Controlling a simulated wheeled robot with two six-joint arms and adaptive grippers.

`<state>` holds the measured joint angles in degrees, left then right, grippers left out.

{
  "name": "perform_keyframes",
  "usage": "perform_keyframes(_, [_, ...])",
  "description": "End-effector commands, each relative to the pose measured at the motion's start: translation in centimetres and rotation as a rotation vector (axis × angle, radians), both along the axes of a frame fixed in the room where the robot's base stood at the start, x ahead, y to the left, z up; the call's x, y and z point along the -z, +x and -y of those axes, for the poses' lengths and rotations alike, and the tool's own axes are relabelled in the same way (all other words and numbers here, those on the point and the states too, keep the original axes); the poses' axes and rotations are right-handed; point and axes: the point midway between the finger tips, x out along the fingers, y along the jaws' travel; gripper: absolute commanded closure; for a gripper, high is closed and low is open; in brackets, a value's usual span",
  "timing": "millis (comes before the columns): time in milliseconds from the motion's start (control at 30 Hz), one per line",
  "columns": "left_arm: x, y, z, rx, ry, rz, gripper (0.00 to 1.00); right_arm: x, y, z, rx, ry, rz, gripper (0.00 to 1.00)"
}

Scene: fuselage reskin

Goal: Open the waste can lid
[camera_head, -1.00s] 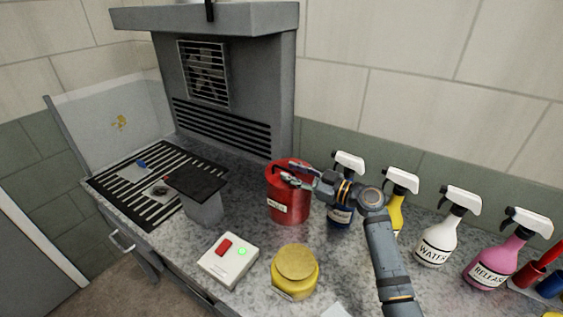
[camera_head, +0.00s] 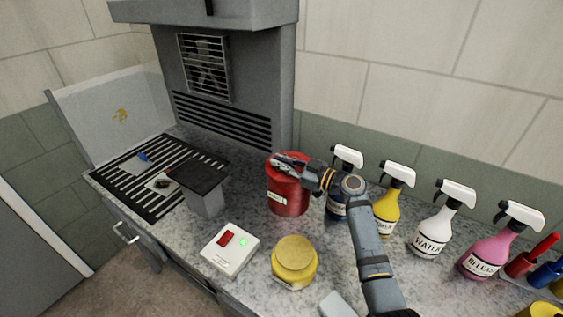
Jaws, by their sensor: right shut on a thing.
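The red waste can (camera_head: 288,197) stands on the speckled counter in front of the grey hood, with a label low on its front. Its lid (camera_head: 276,160) appears to lie on top of the can, though my gripper covers part of it. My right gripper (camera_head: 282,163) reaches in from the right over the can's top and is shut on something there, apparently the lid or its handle. The exact contact is too small to tell. My left gripper is not in view.
Spray bottles, including a yellow one (camera_head: 392,200), a white one (camera_head: 438,222) and a pink one (camera_head: 492,243), stand right of the can. A yellow jar (camera_head: 294,265) and a switch box (camera_head: 230,249) sit in front. A grey bin (camera_head: 205,198) stands left, near the slotted grille (camera_head: 130,196).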

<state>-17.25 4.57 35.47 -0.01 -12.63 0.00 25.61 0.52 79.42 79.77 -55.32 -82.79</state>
Motion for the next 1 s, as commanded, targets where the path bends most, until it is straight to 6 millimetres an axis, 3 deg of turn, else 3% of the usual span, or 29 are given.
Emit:
perform_keyframes(267, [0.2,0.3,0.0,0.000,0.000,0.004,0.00,-0.2,0.2,0.1,0.003,0.007,-0.009,1.00])
perform_keyframes(633, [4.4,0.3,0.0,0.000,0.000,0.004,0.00,-3.5,1.9,1.4,0.004,0.145,-0.193,1.00])
perform_keyframes(1000, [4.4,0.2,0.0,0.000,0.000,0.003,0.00,-4.4,2.1,1.6,0.005,0.144,-0.194,1.00])
